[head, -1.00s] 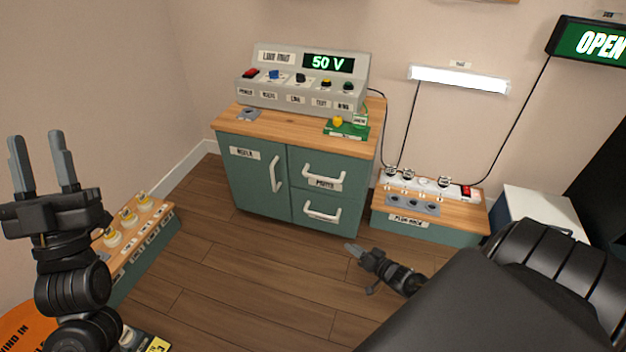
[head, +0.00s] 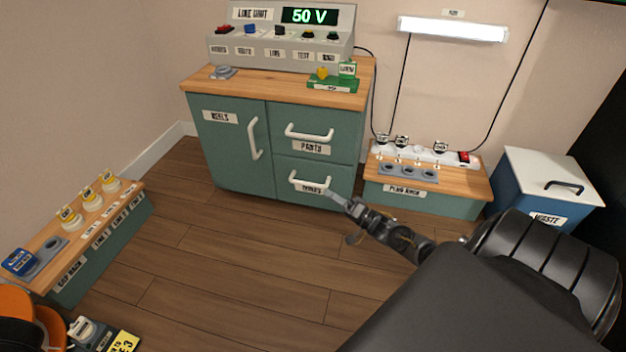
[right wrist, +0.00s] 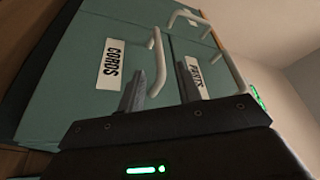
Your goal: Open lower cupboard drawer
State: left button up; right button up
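The green cupboard (head: 234,165) has a lower drawer (head: 345,183) with a white bar handle (head: 308,184); the drawer looks shut. The drawer's CORDS label (right wrist: 112,63) shows in the right wrist view. My right gripper (head: 335,196) is just in front of the lower drawer, at the right end of its handle. In the right wrist view its two fingers (right wrist: 160,86) are apart, with the lower handle (right wrist: 158,55) appearing between them; I cannot tell whether they touch it. My left gripper is out of view.
An upper PARTS drawer (head: 342,122) and a tall REELS door (head: 222,152) are shut. A low plug rack (head: 465,184) and a waste bin (head: 550,178) stand to the right. A low rack (head: 120,225) stands at left. Wooden floor (head: 230,260) before the cupboard is clear.

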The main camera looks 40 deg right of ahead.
aim_at(313, 185)
jog(key=b+x, duration=0.2)
jog(key=x, duration=0.4)
jog(key=shift+f+b, duration=0.15)
jog(key=shift+b, duration=0.15)
jog(key=shift+x, duration=0.8)
grip_shut()
